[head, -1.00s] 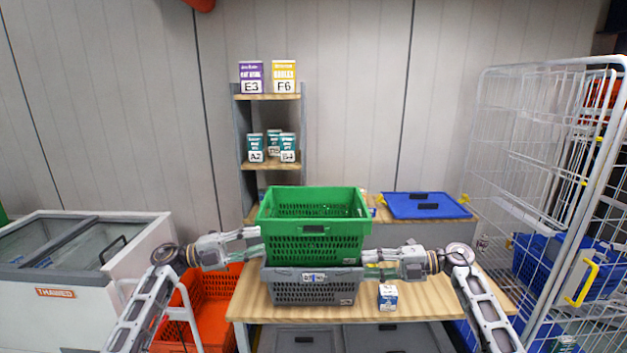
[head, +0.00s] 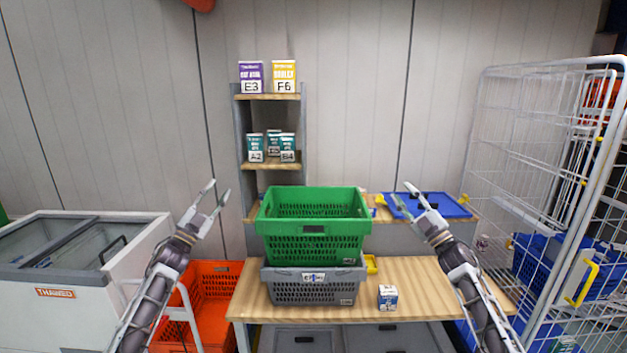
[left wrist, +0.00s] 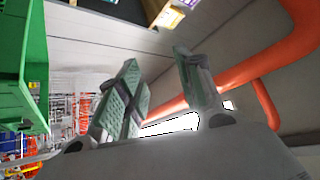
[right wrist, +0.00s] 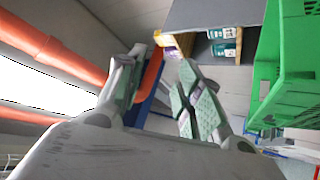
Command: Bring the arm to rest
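My left gripper (head: 209,198) is raised to the left of the green crate (head: 313,246) in the head view. Its fingers point up and stand apart, with nothing between them. My right gripper (head: 412,198) is raised to the right of the green crate, its fingers also up, apart and empty. In the left wrist view the open fingers (left wrist: 160,85) show with clear space between them. The open fingers of the right gripper (right wrist: 155,88) show in the right wrist view. Neither gripper touches a crate.
The green crate sits on a grey crate (head: 312,290) on the wooden table (head: 430,290). A small box (head: 387,297) stands to its right. A shelf (head: 270,166) with boxes is behind. A freezer (head: 80,260) is left, a wire cage (head: 535,150) right.

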